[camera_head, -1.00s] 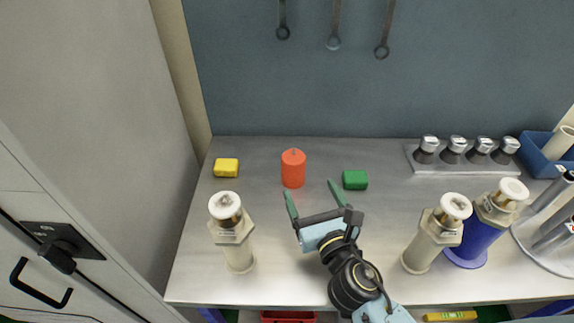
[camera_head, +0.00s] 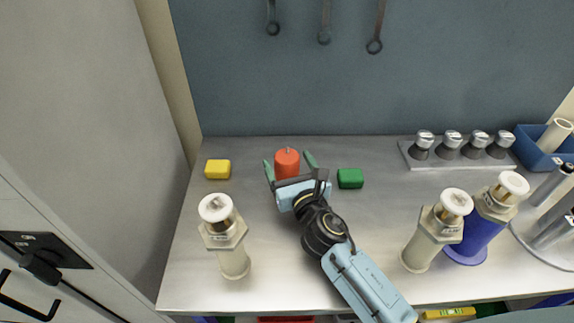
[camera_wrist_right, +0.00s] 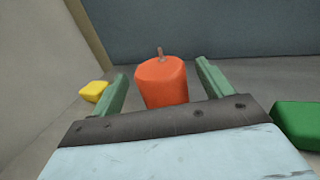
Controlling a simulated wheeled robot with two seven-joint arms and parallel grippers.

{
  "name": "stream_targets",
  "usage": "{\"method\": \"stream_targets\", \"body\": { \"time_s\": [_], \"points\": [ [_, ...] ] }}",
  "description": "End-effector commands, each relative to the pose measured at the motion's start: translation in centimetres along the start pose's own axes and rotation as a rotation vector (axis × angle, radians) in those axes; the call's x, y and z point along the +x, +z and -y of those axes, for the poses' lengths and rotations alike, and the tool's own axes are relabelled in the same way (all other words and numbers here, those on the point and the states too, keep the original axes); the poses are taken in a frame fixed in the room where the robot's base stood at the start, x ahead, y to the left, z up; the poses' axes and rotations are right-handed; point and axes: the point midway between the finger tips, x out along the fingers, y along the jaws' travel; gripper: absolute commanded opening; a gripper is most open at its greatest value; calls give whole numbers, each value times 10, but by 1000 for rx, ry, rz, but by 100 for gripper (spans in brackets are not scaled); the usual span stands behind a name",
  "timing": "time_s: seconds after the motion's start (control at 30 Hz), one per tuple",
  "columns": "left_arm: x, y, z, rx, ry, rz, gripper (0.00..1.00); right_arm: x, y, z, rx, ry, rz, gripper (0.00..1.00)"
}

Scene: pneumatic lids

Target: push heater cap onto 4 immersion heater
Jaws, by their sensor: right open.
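Cream heater-like cylinders with hexagonal collars, brass necks and white round caps stand upright on the bench. One stands at the left (camera_head: 232,262), with its white cap (camera_head: 215,208) on top. Another stands at the right (camera_head: 417,252), with a white cap (camera_head: 456,201) on top. A third, with a white cap (camera_head: 513,184), rises from a blue holder (camera_head: 478,238). Brass shows under the caps. My right gripper (camera_head: 288,160) is open, its fingers on either side of an orange cylinder (camera_head: 287,163), which also shows between them in the wrist view (camera_wrist_right: 163,83). My left gripper is out of view.
A yellow block (camera_head: 218,169) lies left of the orange cylinder and a green block (camera_head: 350,178) right of it. A grey rack (camera_head: 462,166) holds several silver-topped black pieces. A blue bin (camera_head: 533,152) stands at far right. The bench centre front is partly under my arm.

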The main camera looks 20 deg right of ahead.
Motion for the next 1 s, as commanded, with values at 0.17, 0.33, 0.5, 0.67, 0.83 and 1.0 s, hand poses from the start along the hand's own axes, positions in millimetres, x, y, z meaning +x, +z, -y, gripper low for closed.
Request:
{"method": "stream_targets", "body": {
  "time_s": [0.17, 0.33, 0.5, 0.67, 0.83, 1.0],
  "points": [
    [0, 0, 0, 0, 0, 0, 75, 28, 3, 1, 0, -2, 1, 79],
    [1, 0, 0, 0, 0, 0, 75, 36, 3, 0, 1, 0, 0, 79],
    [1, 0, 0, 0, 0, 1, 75, 35, 3, 1, 0, 0, 0, 79],
    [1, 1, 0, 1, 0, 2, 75, 35, 3, 1, 0, 0, 0, 58],
    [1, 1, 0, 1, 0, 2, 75, 35, 3, 1, 0, 0, 0, 36],
    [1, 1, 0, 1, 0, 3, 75, 35, 3, 1, 0, 0, 0, 31]
  ]
}}
